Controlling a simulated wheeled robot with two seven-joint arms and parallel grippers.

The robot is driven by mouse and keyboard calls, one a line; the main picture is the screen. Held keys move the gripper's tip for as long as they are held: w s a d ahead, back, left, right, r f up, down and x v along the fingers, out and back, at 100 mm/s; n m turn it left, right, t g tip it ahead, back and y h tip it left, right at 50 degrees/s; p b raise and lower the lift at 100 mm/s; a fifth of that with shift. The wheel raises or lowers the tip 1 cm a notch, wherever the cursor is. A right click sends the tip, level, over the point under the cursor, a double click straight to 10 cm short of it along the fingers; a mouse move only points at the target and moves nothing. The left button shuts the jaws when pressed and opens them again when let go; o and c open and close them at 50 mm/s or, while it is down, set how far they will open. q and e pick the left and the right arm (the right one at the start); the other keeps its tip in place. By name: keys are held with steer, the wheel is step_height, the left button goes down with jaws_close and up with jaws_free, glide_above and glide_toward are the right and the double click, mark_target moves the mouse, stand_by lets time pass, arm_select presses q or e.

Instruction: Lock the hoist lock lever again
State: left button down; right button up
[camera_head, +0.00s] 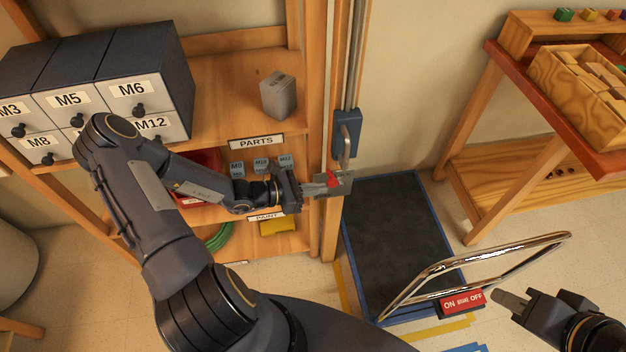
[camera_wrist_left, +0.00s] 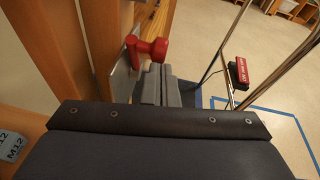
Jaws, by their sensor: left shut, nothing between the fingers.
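The red lock lever (camera_wrist_left: 148,48) has a round knob and sits on a metal plate on the wooden post in the left wrist view. In the head view its red part (camera_head: 333,178) shows just by my left fingertips. My left gripper (camera_head: 322,189) is shut and empty at the lever; its fingers (camera_wrist_left: 160,86) lie just below and beside the knob. I cannot tell whether they touch it. My right gripper (camera_head: 508,300) is near the red switch box at the lower right; whether its fingers are open is unclear.
The hoist has a dark platform (camera_head: 395,245) with a blue edge, a chrome rail (camera_head: 475,268) and a red ON/OFF box (camera_head: 462,302). Shelves with labelled drawers (camera_head: 95,85) stand at left. A workbench with a wooden tray (camera_head: 575,85) stands at the upper right.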

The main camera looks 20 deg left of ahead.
mark_target(331, 183)
arm_select(q)
steer(key=w+d+r+g+y+p, duration=0.1)
steer(key=d+r+g+y, duration=0.1)
steer(key=shift+w+y, duration=0.15)
steer(key=shift+y, duration=0.15)
steer(key=shift+w+d+r, duration=0.1)
steer(key=shift+w+d, duration=0.1)
steer(key=shift+d, duration=0.05)
arm_select(e)
steer(key=shift+w+d+r, duration=0.15)
steer(key=shift+d+r, duration=0.05)
steer(key=shift+r, duration=0.45)
steer(key=shift+w+d+r, duration=0.1)
steer(key=shift+d+r, duration=0.05)
steer(key=shift+r, duration=0.45)
arm_select(q)
steer(key=shift+w+d+r, duration=0.1)
steer(key=shift+d+r, duration=0.05)
